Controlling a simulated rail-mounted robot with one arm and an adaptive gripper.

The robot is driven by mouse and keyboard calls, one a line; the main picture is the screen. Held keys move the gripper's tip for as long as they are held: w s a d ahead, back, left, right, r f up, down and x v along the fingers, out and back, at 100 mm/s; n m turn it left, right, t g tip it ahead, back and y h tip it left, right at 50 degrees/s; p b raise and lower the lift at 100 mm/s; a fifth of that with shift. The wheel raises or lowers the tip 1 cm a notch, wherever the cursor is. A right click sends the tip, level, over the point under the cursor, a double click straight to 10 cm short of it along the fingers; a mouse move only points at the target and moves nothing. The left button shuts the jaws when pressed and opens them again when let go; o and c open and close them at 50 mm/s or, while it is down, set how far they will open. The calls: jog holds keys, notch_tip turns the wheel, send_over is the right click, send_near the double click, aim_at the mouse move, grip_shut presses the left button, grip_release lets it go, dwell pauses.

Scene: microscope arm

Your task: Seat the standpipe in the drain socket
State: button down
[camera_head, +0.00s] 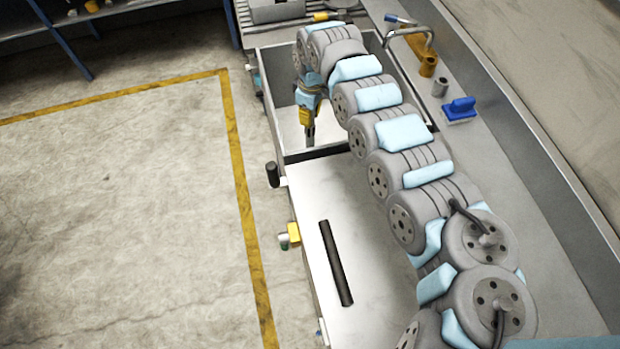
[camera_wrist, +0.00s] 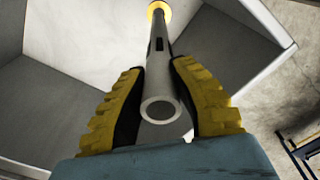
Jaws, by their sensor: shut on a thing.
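The standpipe is a grey tube with a dark slot in its side, and it shows in the wrist view (camera_wrist: 161,78) with its open end toward the camera. My gripper (camera_wrist: 158,88) has yellow ribbed fingers, shut on the tube from both sides. In the head view my gripper (camera_head: 307,112) points down inside the sink (camera_head: 322,152), with the standpipe (camera_head: 310,136) below the fingers.
Sink walls stand close around my gripper. A black rod (camera_head: 335,262) lies on the white counter in front.

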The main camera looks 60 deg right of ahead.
jog(key=shift+m, duration=0.3)
notch_tip(320, 180, down, 10)
jog(key=shift+a+r+b, duration=0.1)
jog(key=shift+b, duration=0.95)
jog(key=c, duration=1)
grip_release()
notch_tip(320, 180, up, 12)
jog(key=p, duration=0.2)
send_over(310, 137)
jog(key=d, duration=0.1)
jog(key=shift+d, duration=0.1)
